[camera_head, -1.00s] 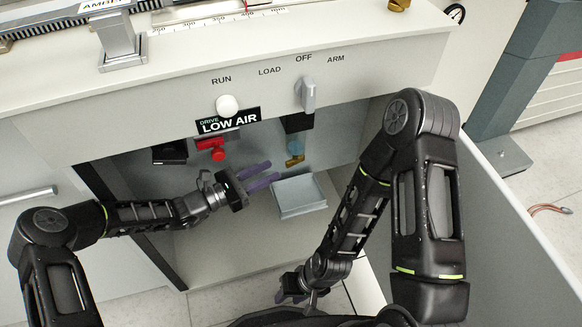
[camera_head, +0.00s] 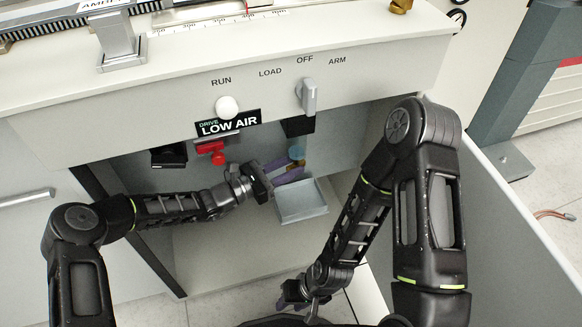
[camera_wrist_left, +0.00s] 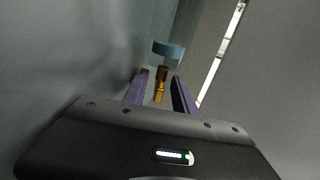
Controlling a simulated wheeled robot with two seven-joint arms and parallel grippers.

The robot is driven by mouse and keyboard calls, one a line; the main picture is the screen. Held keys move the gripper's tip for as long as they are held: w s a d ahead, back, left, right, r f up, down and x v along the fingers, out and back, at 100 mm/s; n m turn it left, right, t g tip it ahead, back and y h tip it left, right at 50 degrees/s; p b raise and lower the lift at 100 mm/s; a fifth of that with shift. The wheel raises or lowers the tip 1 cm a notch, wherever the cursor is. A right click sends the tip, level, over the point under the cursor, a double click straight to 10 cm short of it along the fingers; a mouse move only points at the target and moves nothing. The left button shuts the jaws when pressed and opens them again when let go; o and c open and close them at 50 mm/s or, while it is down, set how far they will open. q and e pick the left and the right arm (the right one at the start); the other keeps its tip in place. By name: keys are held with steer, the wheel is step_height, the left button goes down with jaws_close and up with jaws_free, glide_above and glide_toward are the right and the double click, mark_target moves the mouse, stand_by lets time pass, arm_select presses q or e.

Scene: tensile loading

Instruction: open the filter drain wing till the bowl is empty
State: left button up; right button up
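The filter bowl (camera_head: 297,152) is a small blue part under the black housing below the panel; it shows as a blue disc in the left wrist view (camera_wrist_left: 169,48). The brass drain (camera_wrist_left: 160,88) hangs below it. My left gripper (camera_head: 301,167) is just under the bowl, its purple fingers apart. In the wrist view the drain appears in the gap between the fingers (camera_wrist_left: 160,75), with no clear contact on either side. In the head view the fingers mostly hide the drain. The bowl's liquid level cannot be made out. My right gripper (camera_head: 294,296) is low, near the bottom edge.
A grey open tray (camera_head: 302,208) sits below the bowl. A white knob (camera_head: 228,106) and a grey selector lever (camera_head: 308,96) stick out of the panel. A side wall bounds the right.

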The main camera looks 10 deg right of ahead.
arm_select(q)
steer(key=shift+d, duration=0.2)
steer(key=shift+c, duration=0.3)
jaws_close()
